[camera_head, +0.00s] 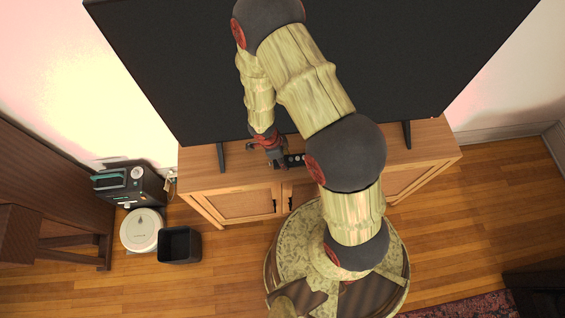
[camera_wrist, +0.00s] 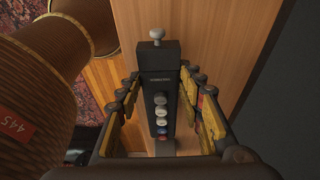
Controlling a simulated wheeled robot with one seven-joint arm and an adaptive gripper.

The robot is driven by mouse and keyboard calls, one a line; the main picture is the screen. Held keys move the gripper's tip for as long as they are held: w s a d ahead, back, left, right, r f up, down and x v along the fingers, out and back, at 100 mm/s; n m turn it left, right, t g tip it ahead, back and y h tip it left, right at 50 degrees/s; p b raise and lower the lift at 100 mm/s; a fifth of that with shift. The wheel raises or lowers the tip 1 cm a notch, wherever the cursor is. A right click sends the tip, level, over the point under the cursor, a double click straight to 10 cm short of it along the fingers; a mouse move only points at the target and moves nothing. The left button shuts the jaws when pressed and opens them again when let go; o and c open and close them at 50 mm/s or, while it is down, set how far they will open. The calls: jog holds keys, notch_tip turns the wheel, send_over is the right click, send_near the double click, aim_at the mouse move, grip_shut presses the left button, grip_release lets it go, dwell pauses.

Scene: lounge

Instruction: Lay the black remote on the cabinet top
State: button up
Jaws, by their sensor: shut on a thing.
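The black remote (camera_wrist: 160,90) has a row of pale, blue and red buttons and lies lengthwise between the two fingers of my gripper (camera_wrist: 158,80), which is shut on it. In the head view the remote (camera_head: 295,160) sticks out to the right of my gripper (camera_head: 280,162), over the wooden cabinet top (camera_head: 240,174). The cabinet top also shows in the wrist view (camera_wrist: 205,25) behind the remote. I cannot tell whether the remote touches the wood or is held just above it. My arm hides part of the cabinet.
A large black TV (camera_head: 410,60) stands on the cabinet, its feet (camera_head: 221,158) near the back. The top left of my gripper is bare. On the floor at left are a black machine (camera_head: 128,187), a round white device (camera_head: 141,230) and a black bin (camera_head: 180,246).

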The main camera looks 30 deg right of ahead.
jog(key=shift+w+a+f, duration=0.1)
jog(key=shift+f, duration=0.15)
notch_tip(320, 180, down, 3)
jog(key=shift+w+f+b, duration=0.15)
jog(key=shift+b, duration=0.55)
jog(key=o, duration=1.1)
jog(key=shift+o, duration=0.2)
jog(key=p+v, duration=0.4)
jog(key=v, duration=0.8)
jog(key=shift+a+p, duration=0.15)
jog(key=shift+p, duration=0.15)
